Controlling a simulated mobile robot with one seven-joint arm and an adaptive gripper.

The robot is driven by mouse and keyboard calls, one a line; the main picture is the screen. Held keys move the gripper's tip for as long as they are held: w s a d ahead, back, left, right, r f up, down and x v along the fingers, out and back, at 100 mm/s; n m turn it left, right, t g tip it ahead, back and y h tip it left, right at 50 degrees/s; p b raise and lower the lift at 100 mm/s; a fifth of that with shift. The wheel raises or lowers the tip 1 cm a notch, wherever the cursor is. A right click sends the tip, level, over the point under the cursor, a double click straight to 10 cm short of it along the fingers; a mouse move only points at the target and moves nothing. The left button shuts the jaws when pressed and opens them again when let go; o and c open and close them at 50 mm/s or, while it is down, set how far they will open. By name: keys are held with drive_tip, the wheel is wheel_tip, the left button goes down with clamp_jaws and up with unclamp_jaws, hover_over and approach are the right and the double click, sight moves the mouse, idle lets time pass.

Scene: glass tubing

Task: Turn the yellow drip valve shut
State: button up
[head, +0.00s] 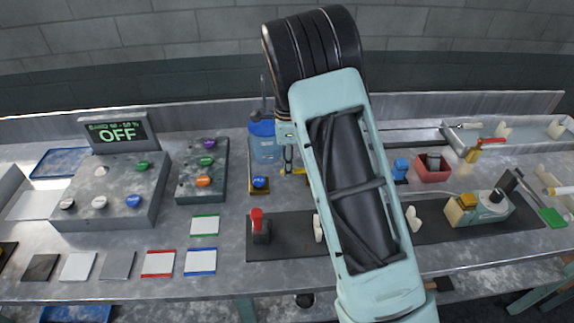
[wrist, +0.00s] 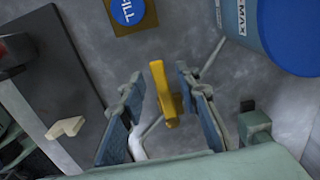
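The yellow drip valve (wrist: 163,92) shows in the wrist view as an upright yellow handle, with pale tubing running close by it. My gripper (wrist: 159,74) is open, with one blue-padded finger on each side of the handle. A gap shows between the handle and each finger, so it is not gripped. In the head view my arm covers much of this spot. A bit of yellow (head: 287,158) shows beside the arm, but I cannot tell whether it is the valve handle.
A blue tank (wrist: 298,35) marked MAX stands to the right in the wrist view, and a blue FILL button (wrist: 128,10) sits above. A dark mat (head: 288,237) holds a red-topped lever (head: 258,226). A control box (head: 112,190) with an OFF display (head: 118,134) is at left.

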wheel_tip(320, 180, up, 12)
idle(0.7)
